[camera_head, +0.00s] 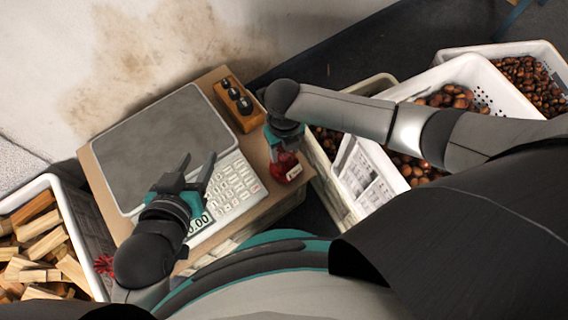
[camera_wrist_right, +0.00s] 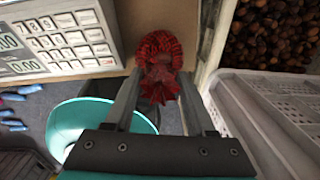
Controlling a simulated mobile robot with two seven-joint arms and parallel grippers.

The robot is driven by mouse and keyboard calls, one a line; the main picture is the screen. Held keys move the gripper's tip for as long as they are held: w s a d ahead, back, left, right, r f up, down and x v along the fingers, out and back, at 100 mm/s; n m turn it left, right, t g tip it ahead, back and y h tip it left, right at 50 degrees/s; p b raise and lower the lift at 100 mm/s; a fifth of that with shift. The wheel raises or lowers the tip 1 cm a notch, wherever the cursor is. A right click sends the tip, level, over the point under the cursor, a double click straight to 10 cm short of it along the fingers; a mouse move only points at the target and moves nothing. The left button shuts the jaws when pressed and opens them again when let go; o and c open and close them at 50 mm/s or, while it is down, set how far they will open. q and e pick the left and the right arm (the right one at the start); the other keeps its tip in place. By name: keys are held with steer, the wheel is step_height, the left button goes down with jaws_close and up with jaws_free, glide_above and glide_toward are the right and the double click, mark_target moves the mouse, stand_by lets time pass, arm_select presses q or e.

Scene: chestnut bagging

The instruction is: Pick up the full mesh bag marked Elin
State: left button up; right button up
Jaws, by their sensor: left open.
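A filled red mesh bag (camera_head: 285,166) with a pale label (camera_head: 293,172) is at the right front corner of the wooden board; the name is too small to read. My right gripper (camera_head: 285,130) is directly over it, pointing down. In the right wrist view the bag (camera_wrist_right: 160,55) lies between the two fingers (camera_wrist_right: 160,82), its gathered top toward the palm. Whether the fingers press on it cannot be told. My left gripper (camera_head: 198,160) is open and empty above the scale's keypad. Another red mesh piece (camera_head: 104,265) shows beside my left wrist, partly hidden.
The scale has a grey plate (camera_head: 160,145) and white keypad (camera_head: 238,185). A wooden block with dark knobs (camera_head: 238,103) stands behind. White crates of chestnuts (camera_head: 470,70) are at right, close to the bag. A crate of wood pieces (camera_head: 65,195) is at left.

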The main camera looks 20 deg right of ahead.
jaws_close()
stand_by(1.1)
